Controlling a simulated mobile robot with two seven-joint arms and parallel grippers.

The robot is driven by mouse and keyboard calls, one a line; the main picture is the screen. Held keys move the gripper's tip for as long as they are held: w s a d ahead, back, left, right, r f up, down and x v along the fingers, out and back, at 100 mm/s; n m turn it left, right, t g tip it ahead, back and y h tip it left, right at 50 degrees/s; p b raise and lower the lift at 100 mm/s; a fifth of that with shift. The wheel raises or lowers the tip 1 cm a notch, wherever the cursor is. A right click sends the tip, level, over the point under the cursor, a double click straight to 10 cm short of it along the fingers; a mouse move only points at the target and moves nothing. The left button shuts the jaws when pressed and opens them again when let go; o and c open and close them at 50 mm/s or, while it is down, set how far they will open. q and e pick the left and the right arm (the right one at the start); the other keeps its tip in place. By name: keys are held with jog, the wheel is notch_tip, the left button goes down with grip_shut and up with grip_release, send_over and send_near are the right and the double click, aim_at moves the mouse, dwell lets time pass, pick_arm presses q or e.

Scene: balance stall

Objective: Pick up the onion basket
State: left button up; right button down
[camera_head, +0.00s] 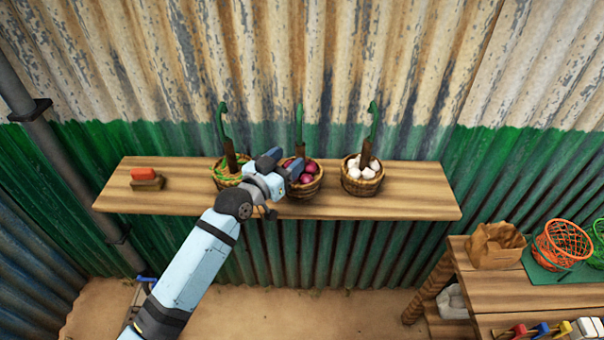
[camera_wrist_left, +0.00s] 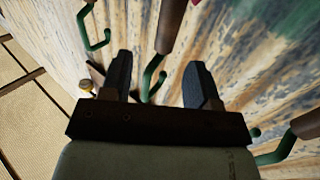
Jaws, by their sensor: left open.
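The basket of purple-red onions (camera_head: 307,192) is the middle of three wicker baskets on the wooden shelf in the head view. A brown upright handle with a green hook (camera_head: 299,125) rises from it. My right gripper is not in view.
A basket with greens (camera_head: 226,182) stands left of it and a basket of white bulbs (camera_head: 362,185) right. An orange-red block on a brown one (camera_head: 146,176) lies at the shelf's left. The shelf (camera_head: 415,195) is bare at right. A lower table (camera_head: 500,290) holds a paper bag and baskets.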

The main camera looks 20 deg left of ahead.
aim_at(297, 152)
pick_arm(q)
jog(key=shift+a+f+p+x, duration=0.1)
jog(key=shift+f+p+x, duration=0.1)
jog(key=shift+x, duration=0.85)
jog(key=shift+a+f+p+x, duration=0.1)
jog(key=shift+p+x, duration=0.1)
jog(key=shift+x, duration=0.8)
jog(key=shift+a+f+p+x, duration=0.1)
jog(key=shift+f+p+x, duration=0.1)
jog(key=shift+x, duration=0.85)
jog(key=shift+r, duration=0.1)
grip_shut()
